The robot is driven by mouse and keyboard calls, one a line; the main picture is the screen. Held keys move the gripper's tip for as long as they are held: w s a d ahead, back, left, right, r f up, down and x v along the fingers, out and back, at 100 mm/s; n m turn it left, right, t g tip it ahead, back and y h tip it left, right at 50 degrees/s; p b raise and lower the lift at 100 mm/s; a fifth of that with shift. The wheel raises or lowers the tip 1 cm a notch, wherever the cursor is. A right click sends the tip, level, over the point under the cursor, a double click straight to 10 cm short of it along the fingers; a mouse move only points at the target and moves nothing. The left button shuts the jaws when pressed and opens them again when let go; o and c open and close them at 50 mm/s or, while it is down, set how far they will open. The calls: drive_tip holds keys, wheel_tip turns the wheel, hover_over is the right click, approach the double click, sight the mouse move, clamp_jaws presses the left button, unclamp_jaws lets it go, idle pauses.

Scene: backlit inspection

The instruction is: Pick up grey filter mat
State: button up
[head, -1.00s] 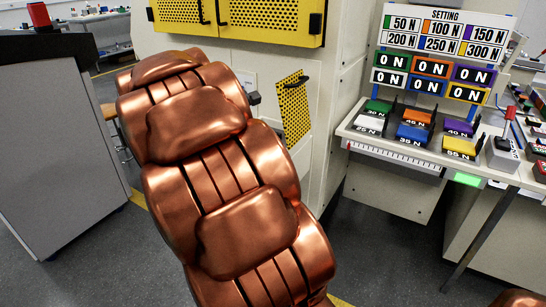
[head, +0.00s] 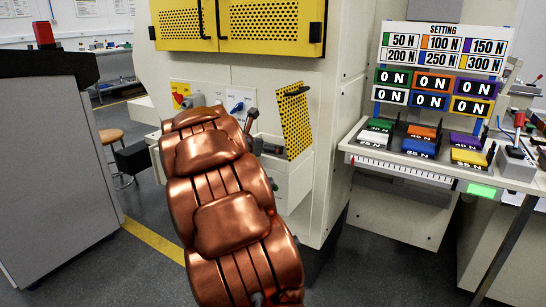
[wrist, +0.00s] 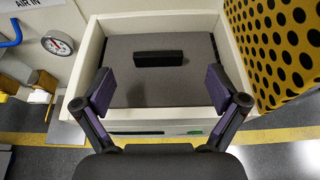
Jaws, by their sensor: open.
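The grey filter mat (wrist: 140,90) lies flat in a pale open-topped box (wrist: 86,50) in the wrist view. My gripper (wrist: 160,90) is open and empty. Its two fingers stand left and right over the near part of the box, apart from the black bar. Whether they touch the mat cannot be told.
A yellow perforated panel (head: 295,122) stands beside the box, close on the right in the wrist view (wrist: 275,45). A shelf of coloured weights (head: 420,145) stands right, a grey cabinet (head: 50,170) left.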

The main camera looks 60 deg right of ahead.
drive_tip(key=x, duration=0.1)
drive_tip(key=b+x, duration=0.1)
drive_tip(key=x, duration=0.1)
drive_tip(key=shift+w+d+f, duration=0.1)
drive_tip(key=shift+d+f, duration=0.05)
drive_tip(key=shift+f, duration=0.25)
drive_tip(key=shift+d, duration=0.5)
drive_tip(key=c, duration=1.2)
drive_tip(key=shift+c, duration=0.2)
